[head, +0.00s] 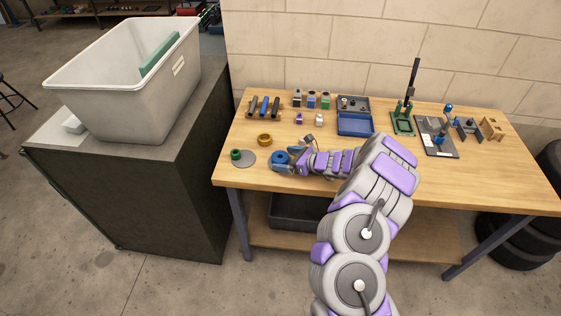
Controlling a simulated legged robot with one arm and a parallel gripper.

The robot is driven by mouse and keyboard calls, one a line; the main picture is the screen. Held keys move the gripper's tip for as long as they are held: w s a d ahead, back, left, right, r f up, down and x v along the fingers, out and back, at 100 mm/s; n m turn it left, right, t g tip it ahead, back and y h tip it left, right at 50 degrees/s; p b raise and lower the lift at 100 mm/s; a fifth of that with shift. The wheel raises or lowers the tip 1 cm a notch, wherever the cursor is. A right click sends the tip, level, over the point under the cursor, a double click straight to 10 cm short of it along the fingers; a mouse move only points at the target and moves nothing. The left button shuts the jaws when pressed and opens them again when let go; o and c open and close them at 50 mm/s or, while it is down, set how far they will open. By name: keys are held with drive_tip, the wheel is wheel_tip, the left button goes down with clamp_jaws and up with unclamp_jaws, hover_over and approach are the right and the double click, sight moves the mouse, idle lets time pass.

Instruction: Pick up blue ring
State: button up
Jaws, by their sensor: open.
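The blue ring (280,157) lies on the wooden table towards its front left. My gripper (284,160) reaches in from the right, low over the table. Its two fingers are open, one on the near side of the blue ring and one on the far side. The ring appears to sit between the fingertips. Whether a finger touches it is too small to tell.
A brass ring (264,140) lies just behind and left of the blue ring. Several tools, blocks and a blue tray (356,124) stand behind.

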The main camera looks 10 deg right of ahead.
drive_tip(key=shift+w+a+f, duration=0.1)
drive_tip(key=shift+w+a, duration=0.2)
drive_tip(key=shift+a, duration=0.2)
drive_tip(key=c, duration=1.3)
